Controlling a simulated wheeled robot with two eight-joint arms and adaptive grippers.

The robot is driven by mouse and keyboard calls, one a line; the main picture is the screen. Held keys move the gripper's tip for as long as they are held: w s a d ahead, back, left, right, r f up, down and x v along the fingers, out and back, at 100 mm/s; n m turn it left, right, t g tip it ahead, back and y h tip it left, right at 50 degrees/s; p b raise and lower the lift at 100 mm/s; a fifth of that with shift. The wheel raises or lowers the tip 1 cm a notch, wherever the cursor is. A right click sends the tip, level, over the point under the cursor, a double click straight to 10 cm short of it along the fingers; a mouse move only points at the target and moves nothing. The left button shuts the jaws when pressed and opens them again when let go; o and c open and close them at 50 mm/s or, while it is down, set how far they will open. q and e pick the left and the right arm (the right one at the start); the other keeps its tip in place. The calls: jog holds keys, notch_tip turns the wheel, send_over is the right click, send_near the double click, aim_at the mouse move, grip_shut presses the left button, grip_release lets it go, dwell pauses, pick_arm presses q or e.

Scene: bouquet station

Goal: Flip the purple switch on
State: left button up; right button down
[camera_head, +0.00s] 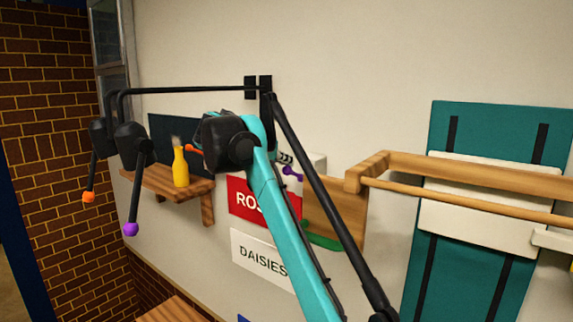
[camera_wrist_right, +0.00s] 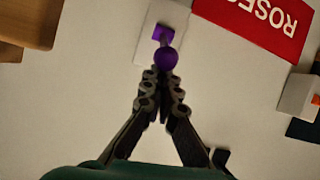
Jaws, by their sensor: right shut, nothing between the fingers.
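The purple switch (camera_wrist_right: 165,55) is a short lever with a round knob on a white wall plate (camera_wrist_right: 178,22), near the top middle of the wrist view. In the head view the purple switch (camera_head: 292,173) shows just right of my teal right arm. My right gripper (camera_wrist_right: 161,80) is shut and empty. Its fingertips are right at the knob in the wrist view; I cannot tell whether they touch it. In the head view the dark right wrist shows, and the fingertips are hidden. My left gripper is in neither view.
An orange switch (camera_head: 194,150) is left of my wrist. A wooden shelf (camera_head: 160,183) holds a yellow bottle (camera_head: 181,167). Black hanging lamps end in orange (camera_head: 88,197) and purple (camera_head: 131,229) balls. The red ROSES sign (camera_wrist_right: 268,25) is near the switch. A wooden rack (camera_head: 470,175) stands right.

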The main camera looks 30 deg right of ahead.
jog(key=shift+s+a+f+h+b, duration=0.1)
jog(key=shift+a+f+h+b, duration=0.3)
jog(key=shift+h+b, duration=0.45)
notch_tip(320, 180, down, 7)
jog(key=s+a+t+h+b, duration=0.1)
jog(key=a+t+h+b, duration=0.3)
jog(key=b, duration=0.9)
notch_tip(320, 180, up, 6)
jog(key=d+g+p, duration=0.1)
jog(key=d+p, duration=0.1)
jog(key=p, duration=0.3)
jog(key=s+a+f+b, duration=0.3)
jog(key=a+f, duration=0.3)
jog(key=a, duration=0.2)
jog(key=shift+a+h, duration=0.25)
jog(key=shift+h, duration=0.1)
jog(key=shift+s, duration=0.1)
